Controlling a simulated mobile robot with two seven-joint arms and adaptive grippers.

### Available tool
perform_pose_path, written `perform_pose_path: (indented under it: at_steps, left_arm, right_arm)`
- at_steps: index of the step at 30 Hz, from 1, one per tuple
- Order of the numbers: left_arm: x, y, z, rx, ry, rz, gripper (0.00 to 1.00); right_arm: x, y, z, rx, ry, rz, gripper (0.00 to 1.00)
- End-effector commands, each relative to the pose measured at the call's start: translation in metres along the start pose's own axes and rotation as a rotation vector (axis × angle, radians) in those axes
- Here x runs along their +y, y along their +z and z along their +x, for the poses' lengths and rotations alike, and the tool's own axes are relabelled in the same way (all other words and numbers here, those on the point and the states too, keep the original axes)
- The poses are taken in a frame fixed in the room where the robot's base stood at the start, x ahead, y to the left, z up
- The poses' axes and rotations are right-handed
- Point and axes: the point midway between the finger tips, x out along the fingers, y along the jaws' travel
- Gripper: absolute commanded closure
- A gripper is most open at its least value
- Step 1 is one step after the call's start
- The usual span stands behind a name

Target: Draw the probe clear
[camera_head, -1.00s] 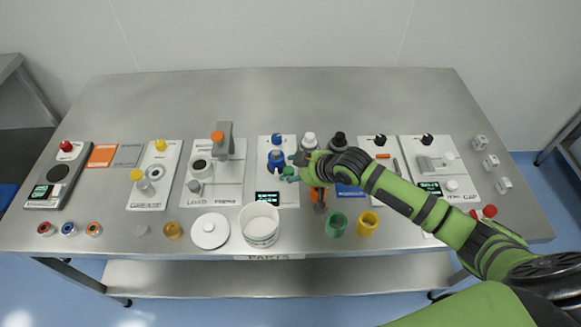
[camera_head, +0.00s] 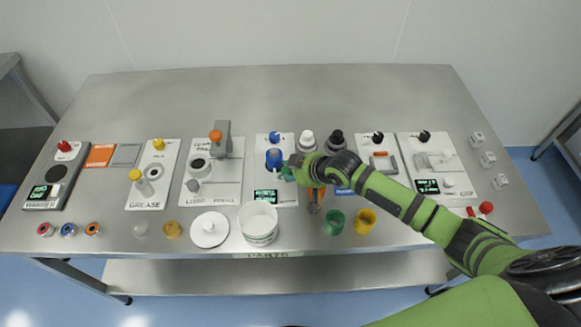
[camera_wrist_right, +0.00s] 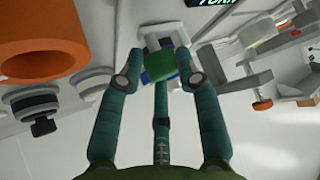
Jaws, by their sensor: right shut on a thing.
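My right gripper (camera_head: 286,174) reaches in from the right to the panel with a blue cylinder (camera_head: 274,157) and a lit green display. In the right wrist view its teal fingers (camera_wrist_right: 160,78) close around a small piece with a green face (camera_wrist_right: 162,65) and some blue behind it. I take this piece to be the probe, though its shape is mostly hidden. A pale grey fitting (camera_wrist_right: 160,30) shows just beyond it. I cannot tell whether the piece is still seated. My left gripper is out of view.
An orange ring-like part (camera_wrist_right: 45,45) is close to the fingers in the wrist view. A white tub (camera_head: 260,226), green cup (camera_head: 335,221) and yellow cup (camera_head: 365,220) stand along the front edge. Other panels flank the gripper. The table's back half is clear.

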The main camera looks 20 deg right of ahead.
Motion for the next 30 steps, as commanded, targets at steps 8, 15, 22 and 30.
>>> perform_pose_path:
  at_steps: [8, 15, 22, 30]
  left_arm:
    - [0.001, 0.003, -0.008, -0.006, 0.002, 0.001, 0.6]
    - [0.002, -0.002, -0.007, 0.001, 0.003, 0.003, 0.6]
    - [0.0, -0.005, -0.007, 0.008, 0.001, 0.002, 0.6]
    - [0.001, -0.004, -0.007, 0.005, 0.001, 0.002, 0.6]
  right_arm:
    - [-0.011, -0.004, -0.003, 0.016, -0.016, 0.004, 1.0]
    - [-0.011, -0.003, -0.003, 0.014, -0.015, 0.003, 0.46]
    - [-0.009, -0.001, -0.004, 0.009, -0.011, 0.002, 0.46]
    - [-0.008, 0.0, -0.038, 0.007, -0.009, -0.001, 0.46]
